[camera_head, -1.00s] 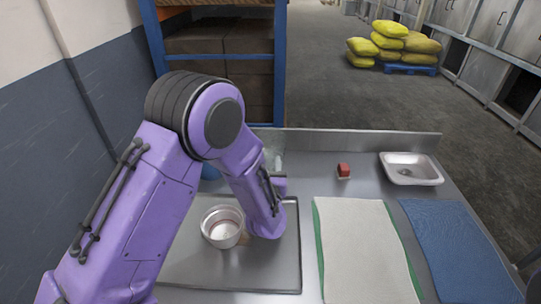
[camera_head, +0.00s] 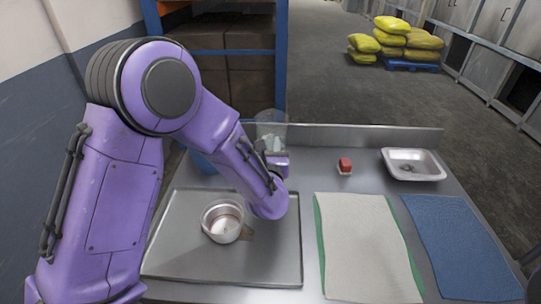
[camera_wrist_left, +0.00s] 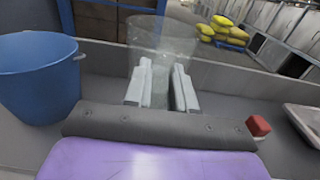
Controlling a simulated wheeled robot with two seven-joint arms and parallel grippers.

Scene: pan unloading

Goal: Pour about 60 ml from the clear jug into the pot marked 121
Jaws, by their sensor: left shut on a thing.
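The clear jug (camera_head: 268,128) is see-through and hard to make out against the dark shelf. It also shows in the left wrist view (camera_wrist_left: 160,42), beyond and between my fingers. My left gripper (camera_head: 274,152) is at the table's back edge, shut on the jug; its two pale fingers show in the wrist view (camera_wrist_left: 161,88). The jug looks roughly upright. I cannot tell its liquid level. A small metal pot (camera_head: 222,229) with a brownish handle stands on the metal tray (camera_head: 180,265), in front of my left forearm. No mark on it is readable.
A blue bucket (camera_wrist_left: 38,80) stands left of the gripper, mostly hidden in the head view. A red block (camera_head: 345,163) and a white basin (camera_head: 413,174) lie to the right. A pale cloth (camera_head: 362,245) and a blue cloth (camera_head: 458,245) cover the front right.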

